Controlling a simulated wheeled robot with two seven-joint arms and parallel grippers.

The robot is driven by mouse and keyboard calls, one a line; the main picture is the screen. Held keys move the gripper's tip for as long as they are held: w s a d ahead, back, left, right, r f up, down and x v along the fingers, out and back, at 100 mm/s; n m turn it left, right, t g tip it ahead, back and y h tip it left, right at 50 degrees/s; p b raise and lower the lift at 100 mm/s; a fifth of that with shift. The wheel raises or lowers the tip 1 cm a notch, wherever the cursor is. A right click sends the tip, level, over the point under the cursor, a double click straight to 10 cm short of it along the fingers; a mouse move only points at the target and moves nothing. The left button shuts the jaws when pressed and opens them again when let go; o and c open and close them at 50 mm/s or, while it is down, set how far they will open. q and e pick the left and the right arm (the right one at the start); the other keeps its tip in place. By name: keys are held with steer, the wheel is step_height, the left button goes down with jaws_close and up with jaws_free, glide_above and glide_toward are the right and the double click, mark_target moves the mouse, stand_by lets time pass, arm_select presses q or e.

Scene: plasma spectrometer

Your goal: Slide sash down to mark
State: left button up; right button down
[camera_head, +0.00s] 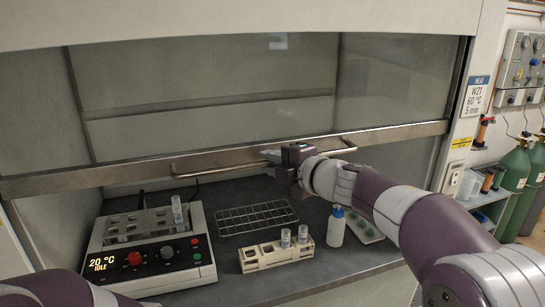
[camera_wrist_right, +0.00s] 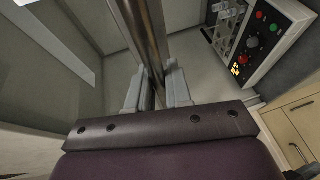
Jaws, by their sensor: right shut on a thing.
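The glass sash (camera_head: 240,95) of the fume hood is partly raised, and its metal bottom rail (camera_head: 80,178) crosses above the open work space. A horizontal handle bar (camera_head: 225,164) runs along the front of the rail. My right gripper (camera_head: 282,157) is shut on the handle bar near its middle. In the right wrist view the bar (camera_wrist_right: 152,35) runs between the two grey fingers of the gripper (camera_wrist_right: 155,88). A small yellow label (camera_head: 461,142) is on the right post, close to the rail's right end. My left gripper is out of view.
Below the sash stand a heating block (camera_head: 150,243) reading 20 °C IDLE, a wire rack (camera_head: 257,217), a tube holder (camera_head: 275,255) with tubes, and a white bottle (camera_head: 336,226). A HEAT sign (camera_head: 475,97) is on the right post. Green gas cylinders (camera_head: 514,168) stand at right.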

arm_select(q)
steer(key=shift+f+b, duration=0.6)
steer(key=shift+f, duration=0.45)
arm_select(e)
steer(key=shift+f, duration=1.4)
steer(key=c, duration=1.1)
jaws_free()
steer(key=shift+r, duration=0.1)
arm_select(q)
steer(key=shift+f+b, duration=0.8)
arm_select(e)
steer(key=v, duration=1.2)
steer(key=shift+s+d, duration=0.2)
steer(key=shift+d, duration=0.05)
